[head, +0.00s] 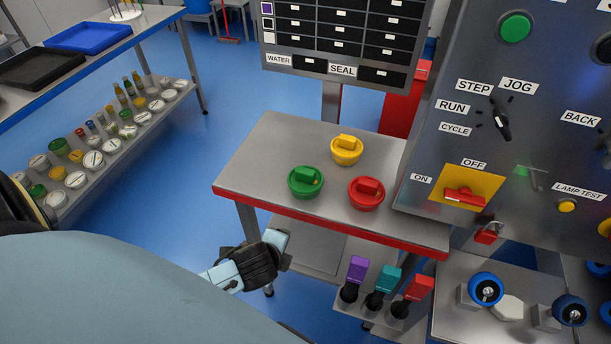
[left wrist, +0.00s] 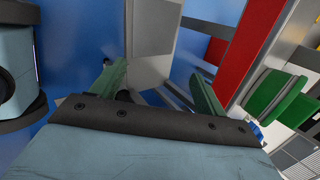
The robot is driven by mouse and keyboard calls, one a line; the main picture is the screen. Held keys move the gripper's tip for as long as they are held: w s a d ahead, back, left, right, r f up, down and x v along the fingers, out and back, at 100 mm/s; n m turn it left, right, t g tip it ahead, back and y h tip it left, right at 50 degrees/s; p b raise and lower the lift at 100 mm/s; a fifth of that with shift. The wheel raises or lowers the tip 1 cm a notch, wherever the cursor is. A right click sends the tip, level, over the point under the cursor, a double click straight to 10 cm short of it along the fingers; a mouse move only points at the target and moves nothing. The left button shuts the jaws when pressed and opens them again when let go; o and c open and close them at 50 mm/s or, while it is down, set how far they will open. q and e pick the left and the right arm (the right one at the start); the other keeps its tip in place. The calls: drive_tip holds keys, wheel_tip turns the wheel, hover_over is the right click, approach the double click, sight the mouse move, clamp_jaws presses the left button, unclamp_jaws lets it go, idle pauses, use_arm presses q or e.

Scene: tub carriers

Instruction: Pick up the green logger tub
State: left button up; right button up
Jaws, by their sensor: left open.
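The green tub (head: 305,182) sits upright on the small grey table (head: 270,150), near its red front edge, at the left of three tubs. It has a block-like grip on top. In the left wrist view the green tub (left wrist: 272,95) shows at the right, beyond the red edge and outside the jaws. My left gripper (head: 280,246) is in front of and below the table edge, apart from the tub. In the left wrist view its fingers (left wrist: 158,88) are spread with nothing between them. My right gripper is not in view.
A yellow tub (head: 346,151) stands behind the green one and a red tub (head: 366,193) to its right. A control panel (head: 520,130) rises at the right. Purple, teal and red handles (head: 388,279) stand below the table. The table's left part is clear.

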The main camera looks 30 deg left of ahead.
use_arm(q)
drive_tip(key=w+r+m+t, duration=0.3)
drive_tip(key=w+r+m, duration=0.1)
drive_tip(key=r+m, duration=0.45)
drive_tip(key=m+t+p, duration=0.1)
drive_tip(key=m+t, duration=0.2)
drive_tip(key=m, duration=0.6)
approach(304, 173)
drive_tip(key=shift+y, duration=0.4)
drive_tip(key=x, duration=0.7)
drive_tip(key=shift+w+a+r, duration=0.2)
drive_tip(key=shift+w, duration=0.25)
drive_tip(key=w+f, duration=0.1)
drive_tip(key=w+f+b, duration=0.1)
drive_tip(key=w, duration=0.1)
drive_tip(key=shift+w+f, duration=0.2)
drive_tip(key=shift+w+a+f, duration=0.15)
drive_tip(key=shift+w+f, duration=0.1)
drive_tip(key=shift+w, duration=0.25)
drive_tip(key=shift+c, duration=0.4)
drive_tip(key=shift+s, duration=0.1)
drive_tip(key=c, duration=1.2)
